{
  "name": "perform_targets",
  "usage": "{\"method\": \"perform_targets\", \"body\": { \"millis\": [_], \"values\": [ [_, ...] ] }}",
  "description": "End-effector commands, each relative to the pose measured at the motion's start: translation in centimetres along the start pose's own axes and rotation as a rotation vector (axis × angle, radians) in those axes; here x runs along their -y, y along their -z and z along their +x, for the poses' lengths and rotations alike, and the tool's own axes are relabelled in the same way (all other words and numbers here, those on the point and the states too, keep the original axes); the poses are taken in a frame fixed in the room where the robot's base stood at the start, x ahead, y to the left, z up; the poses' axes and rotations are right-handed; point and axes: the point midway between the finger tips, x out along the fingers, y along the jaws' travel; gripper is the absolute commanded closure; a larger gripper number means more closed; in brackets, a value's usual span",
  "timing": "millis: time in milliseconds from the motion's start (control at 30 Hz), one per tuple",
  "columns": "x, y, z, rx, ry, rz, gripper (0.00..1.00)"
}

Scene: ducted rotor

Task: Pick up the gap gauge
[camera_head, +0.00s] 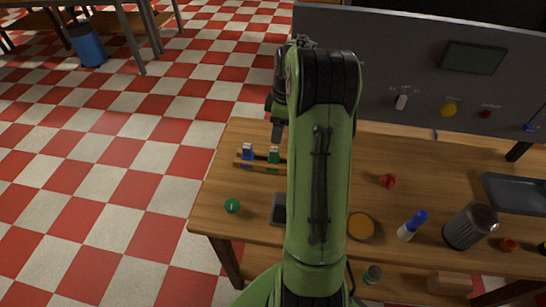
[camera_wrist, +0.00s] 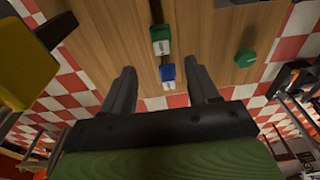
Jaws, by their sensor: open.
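I cannot tell which piece, if either, is the gap gauge. In the wrist view, the blue piece (camera_wrist: 168,77) appears between my open fingertips and the green piece (camera_wrist: 161,42) lies just beyond them. My gripper (camera_wrist: 160,66) is open and empty. In the head view my arm hides much of the gripper and the right part of the rack.
A green round object (camera_head: 232,205) lies near the table's left front corner. A grey panel (camera_head: 390,60) with knobs stands along the back.

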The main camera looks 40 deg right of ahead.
Motion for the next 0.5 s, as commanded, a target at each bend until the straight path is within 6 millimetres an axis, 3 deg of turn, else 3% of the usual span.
{"method": "perform_targets", "body": {
  "millis": [33, 500],
  "values": [
    [0.1, 0.0, 1.2, 0.001, 0.002, 0.000, 0.40],
    [0.2, 0.1, 7.8, -0.001, -0.001, 0.000, 0.40]
  ]
}}
